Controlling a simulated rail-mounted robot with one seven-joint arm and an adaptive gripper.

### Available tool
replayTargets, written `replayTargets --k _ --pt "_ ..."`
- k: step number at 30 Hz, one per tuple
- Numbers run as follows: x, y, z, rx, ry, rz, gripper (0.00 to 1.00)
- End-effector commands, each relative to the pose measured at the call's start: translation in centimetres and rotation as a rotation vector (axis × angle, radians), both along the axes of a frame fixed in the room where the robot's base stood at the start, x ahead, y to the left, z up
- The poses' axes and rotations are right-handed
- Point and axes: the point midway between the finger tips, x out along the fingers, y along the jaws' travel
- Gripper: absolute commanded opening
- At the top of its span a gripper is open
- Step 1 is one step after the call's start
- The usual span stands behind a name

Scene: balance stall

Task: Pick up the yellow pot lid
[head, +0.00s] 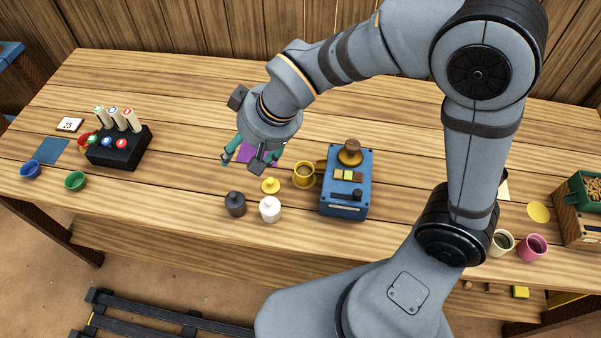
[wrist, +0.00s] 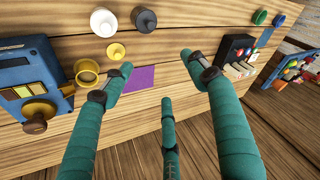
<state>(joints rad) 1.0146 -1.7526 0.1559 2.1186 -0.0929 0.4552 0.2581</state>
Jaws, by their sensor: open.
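The yellow pot lid (head: 270,185), a small round piece with a knob, lies on the wooden table just behind the white pot (head: 270,209) and the dark grey pot (head: 235,204). The lid also shows in the wrist view (wrist: 116,51), off to the left of my fingers. My gripper (head: 248,160) is open and empty, above the table and behind the lid, over the purple square (head: 262,158). Its teal fingers (wrist: 157,70) are spread apart in the wrist view, and none appears to touch the lid.
A yellow mug (head: 304,181) and a blue machine (head: 344,208) with a brown-topped knob stand right of the lid. A black rack (head: 118,152) with light upright pieces stands at the left. The table between rack and pots is clear.

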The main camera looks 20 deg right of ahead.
Motion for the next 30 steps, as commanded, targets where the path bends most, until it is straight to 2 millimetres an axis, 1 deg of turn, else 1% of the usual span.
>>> replayTargets --k 2,9,16,18,20,22,24,26,30 --pt "0.0 0.0 0.0 0.000 0.000 0.000 0.52" --pt "0.0 0.0 0.0 0.000 0.000 0.000 0.38" --pt "0.0 0.0 0.0 0.000 0.000 0.000 0.37" --pt "-0.1 0.3 0.1 0.000 0.000 0.008 0.37" --pt "-0.5 1.2 0.2 0.000 0.000 0.031 0.37" --pt "-1.1 3.0 0.5 0.000 0.000 0.076 0.37" --pt "-1.1 4.6 0.9 0.000 -0.001 0.108 0.37" --pt "-0.6 5.9 1.1 -0.002 0.002 0.122 0.37" --pt "1.8 8.2 0.3 -0.033 0.032 0.109 0.37"
